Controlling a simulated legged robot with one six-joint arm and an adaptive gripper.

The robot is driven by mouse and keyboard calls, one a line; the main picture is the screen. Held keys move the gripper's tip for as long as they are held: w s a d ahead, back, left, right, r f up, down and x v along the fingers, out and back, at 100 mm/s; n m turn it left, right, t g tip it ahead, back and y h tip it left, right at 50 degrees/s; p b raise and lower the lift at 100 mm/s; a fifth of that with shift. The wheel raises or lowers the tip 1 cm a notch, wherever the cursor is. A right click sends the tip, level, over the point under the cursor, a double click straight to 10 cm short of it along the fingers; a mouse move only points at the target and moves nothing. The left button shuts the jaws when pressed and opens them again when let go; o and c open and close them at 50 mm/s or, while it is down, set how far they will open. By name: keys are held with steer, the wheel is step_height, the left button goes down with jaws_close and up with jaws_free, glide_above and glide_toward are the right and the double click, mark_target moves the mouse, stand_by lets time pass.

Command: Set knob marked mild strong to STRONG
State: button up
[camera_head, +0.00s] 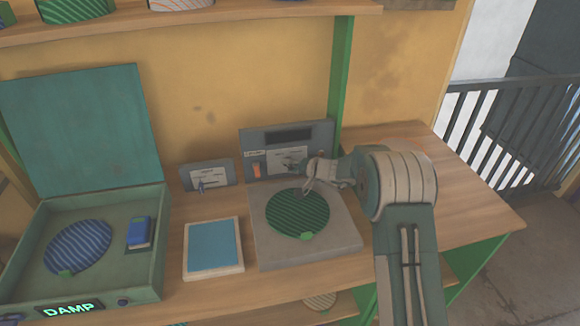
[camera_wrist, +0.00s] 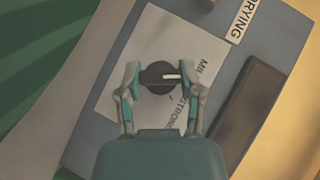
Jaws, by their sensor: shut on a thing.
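The knob (camera_wrist: 156,75) is round and dark with a pale pointer mark. It sits on a white label plate (camera_wrist: 138,38) printed MILD and STRONG, which appears turned in the wrist view. The pointer points right in that view, toward the side where the lettering runs. My gripper (camera_wrist: 158,82) is shut on the knob, one finger on each side. In the head view my gripper (camera_head: 310,176) is at the upright grey panel (camera_head: 325,137), behind the green striped disc (camera_head: 297,214). The knob itself is hard to make out there.
The panel also has a dark display (camera_head: 289,136) and an orange switch (camera_head: 256,169). A smaller panel with a lever (camera_head: 201,187) stands to its left. An open teal case (camera_head: 140,275) holds a blue striped disc. A blue pad (camera_head: 213,247) lies between. The bench's right end is clear.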

steer(key=m+y, duration=0.2)
steer(key=shift+d+f+t+y, duration=0.1)
steer(key=shift+f+t+y, duration=0.15)
steer(key=shift+t+y, duration=0.05)
steer(key=o, duration=1.1)
steer(key=shift+f, duration=0.1)
steer(key=shift+o, duration=0.2)
steer(key=shift+r, duration=0.2)
